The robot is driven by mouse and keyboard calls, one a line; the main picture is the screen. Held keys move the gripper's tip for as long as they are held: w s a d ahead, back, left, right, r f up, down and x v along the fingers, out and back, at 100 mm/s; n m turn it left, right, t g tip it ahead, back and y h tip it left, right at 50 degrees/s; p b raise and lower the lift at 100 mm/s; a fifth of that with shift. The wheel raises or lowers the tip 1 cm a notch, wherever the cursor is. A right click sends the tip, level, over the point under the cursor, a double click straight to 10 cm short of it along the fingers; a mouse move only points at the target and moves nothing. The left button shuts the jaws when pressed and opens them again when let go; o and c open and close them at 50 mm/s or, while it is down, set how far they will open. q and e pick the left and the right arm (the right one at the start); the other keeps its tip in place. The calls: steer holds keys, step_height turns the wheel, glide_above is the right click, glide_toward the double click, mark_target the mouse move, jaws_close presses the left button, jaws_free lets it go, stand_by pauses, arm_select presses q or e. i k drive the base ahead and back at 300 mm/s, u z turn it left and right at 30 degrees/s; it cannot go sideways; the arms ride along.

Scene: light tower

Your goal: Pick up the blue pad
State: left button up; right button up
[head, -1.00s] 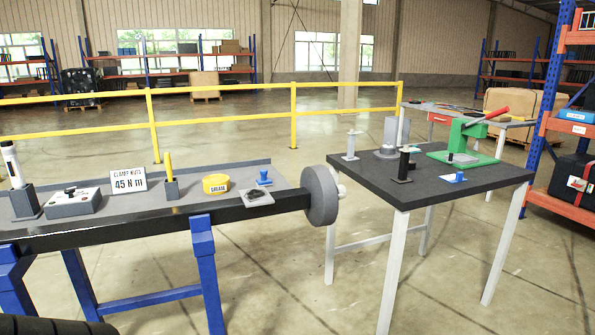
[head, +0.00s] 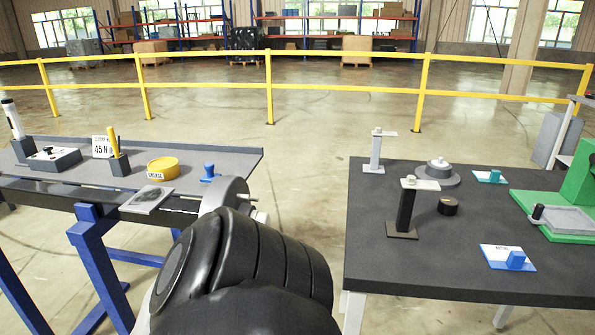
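A small blue block-shaped pad (head: 515,260) sits on a white-and-blue card (head: 500,262) near the front of the dark right-hand table (head: 420,268). A teal block (head: 495,176) on a similar card lies farther back on the same table. A blue knob-topped piece (head: 208,172) stands on the left-hand bench. Neither of my grippers shows in the head view. A large black rounded shape, seemingly part of my arm, fills the lower middle and hides the end of the left bench.
The right table also holds a black post stand (head: 404,210), a pale post stand (head: 375,152), a grey round fixture (head: 437,174), a black cylinder (head: 447,206) and a green press (head: 577,195). A yellow tub (head: 163,168) is on the left bench. A yellow railing (head: 345,88) runs behind.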

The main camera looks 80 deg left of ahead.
mark_target(209, 175)
steer(key=z, duration=0.05)
steer(key=i, duration=0.1)
steer(key=u, duration=1.8)
